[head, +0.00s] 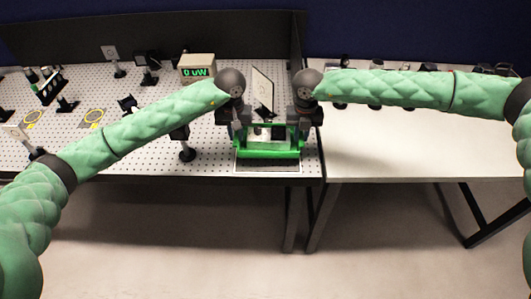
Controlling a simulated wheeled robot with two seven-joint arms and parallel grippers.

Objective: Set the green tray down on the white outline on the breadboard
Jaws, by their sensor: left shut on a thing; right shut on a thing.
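The green tray (267,153) is at the front right of the perforated breadboard (205,165). My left gripper (239,138) is shut on its left side. My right gripper (298,139) is shut on its right side. The tray looks level. A white outline around a dark patch (267,166) shows just in front of and below the tray, which covers its rear part. I cannot tell whether the tray touches the board. The grippers hide the tray's ends.
A tilted pale plate (263,88) stands behind the tray. A power meter (197,68) reading 0 uW and several optics mounts (187,148) stand to the left. A white table (400,145) adjoins at right, mostly clear in front. A black panel (150,40) closes the back.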

